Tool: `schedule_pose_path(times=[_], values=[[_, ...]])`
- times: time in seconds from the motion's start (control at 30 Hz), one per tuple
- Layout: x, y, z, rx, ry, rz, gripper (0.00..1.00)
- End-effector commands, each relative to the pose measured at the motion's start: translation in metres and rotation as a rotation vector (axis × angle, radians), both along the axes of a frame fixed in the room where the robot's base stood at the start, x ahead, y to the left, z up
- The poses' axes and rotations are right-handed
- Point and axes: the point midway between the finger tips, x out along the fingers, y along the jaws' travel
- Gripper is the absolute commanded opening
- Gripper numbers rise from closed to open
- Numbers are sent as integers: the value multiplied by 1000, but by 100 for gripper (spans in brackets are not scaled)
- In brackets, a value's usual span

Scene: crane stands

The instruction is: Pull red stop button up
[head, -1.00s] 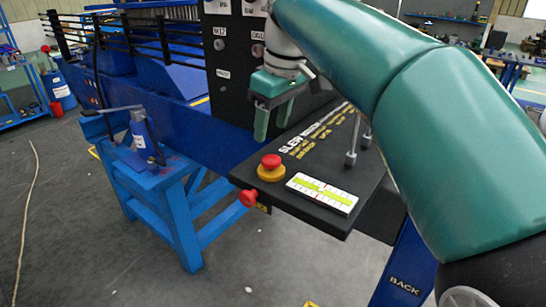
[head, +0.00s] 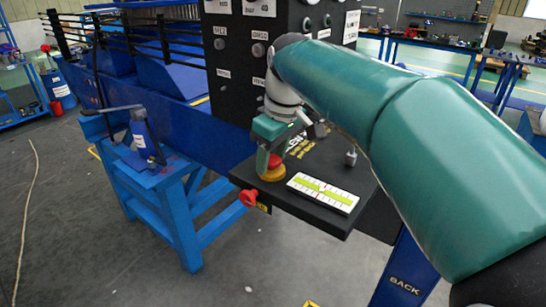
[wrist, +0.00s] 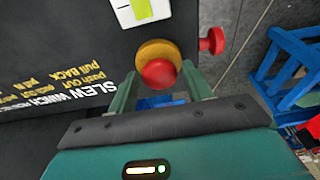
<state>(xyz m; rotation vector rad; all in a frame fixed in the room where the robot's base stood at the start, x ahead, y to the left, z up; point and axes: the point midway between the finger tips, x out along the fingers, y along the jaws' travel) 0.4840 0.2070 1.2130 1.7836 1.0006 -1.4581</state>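The red stop button (head: 275,161) sits on a yellow collar (head: 271,174) on top of the black control panel (head: 322,225). In the wrist view, the red button (wrist: 159,73) and its yellow collar (wrist: 158,50) lie between my two green fingers. My gripper (wrist: 160,80) is open, one finger on each side of the button, with a small gap visible on each side. In the head view, my gripper (head: 268,150) points down over the button and partly hides it.
A white and yellow-green level plate (head: 322,193) lies right of the button. An upright black panel (head: 232,70) with knobs stands behind.

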Motion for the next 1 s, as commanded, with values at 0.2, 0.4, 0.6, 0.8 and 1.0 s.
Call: schedule_pose_path(times=[0.2,0.4,0.6,0.8,1.0], values=[[0,0,0,0,0,0,19],[0,0,2,0,-1,0,19],[0,0,8,1,-2,0,19],[0,0,13,0,-1,-1,19],[0,0,13,0,0,-1,58]])
